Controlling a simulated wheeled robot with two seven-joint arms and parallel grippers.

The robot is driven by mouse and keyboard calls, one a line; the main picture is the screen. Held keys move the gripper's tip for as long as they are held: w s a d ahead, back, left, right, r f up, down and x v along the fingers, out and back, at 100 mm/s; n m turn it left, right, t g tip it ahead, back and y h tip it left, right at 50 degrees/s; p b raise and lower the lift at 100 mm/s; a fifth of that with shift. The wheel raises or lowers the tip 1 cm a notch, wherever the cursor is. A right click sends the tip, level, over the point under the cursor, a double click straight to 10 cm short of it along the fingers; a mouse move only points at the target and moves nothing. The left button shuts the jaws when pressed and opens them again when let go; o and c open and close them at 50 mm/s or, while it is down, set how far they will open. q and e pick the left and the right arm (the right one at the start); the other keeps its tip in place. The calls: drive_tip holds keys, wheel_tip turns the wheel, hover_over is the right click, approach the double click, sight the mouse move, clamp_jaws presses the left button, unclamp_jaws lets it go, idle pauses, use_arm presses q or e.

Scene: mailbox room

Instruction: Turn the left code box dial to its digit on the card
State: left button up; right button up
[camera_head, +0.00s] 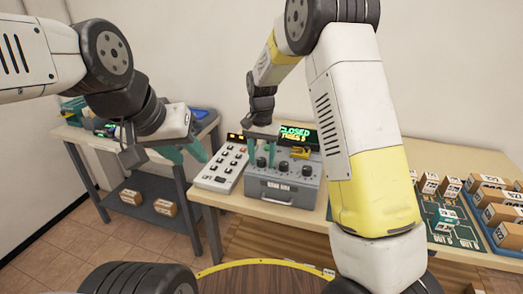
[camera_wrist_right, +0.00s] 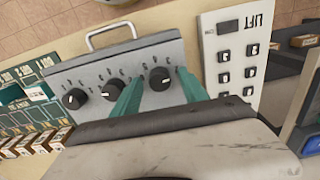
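The grey code box (camera_head: 283,187) stands on the bench with three black dials on its sloping face. The left dial (camera_head: 261,162) shows in the right wrist view (camera_wrist_right: 160,78) between the two teal fingers of my right gripper (camera_wrist_right: 157,80). Those fingers are apart, one on each side of the dial; I cannot tell whether they touch it. The middle dial (camera_wrist_right: 112,88) and right dial (camera_wrist_right: 75,98) are outside the fingers. My left gripper (camera_head: 186,150) is open and empty, left of the lift panel. I cannot make out the card with the digits.
A lit display (camera_head: 298,135) with green and yellow text, reading CLOSED on top, is behind the box. A white lift button panel (camera_head: 220,168) stands left of it. A green board (camera_head: 452,222) and several boxes (camera_head: 500,212) are at the right. A side table (camera_head: 185,137) is at the left.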

sight(262, 159)
wheel_tip(262, 159, up, 8)
drive_tip(key=shift+f, duration=0.25)
drive_tip(key=shift+r, duration=0.15)
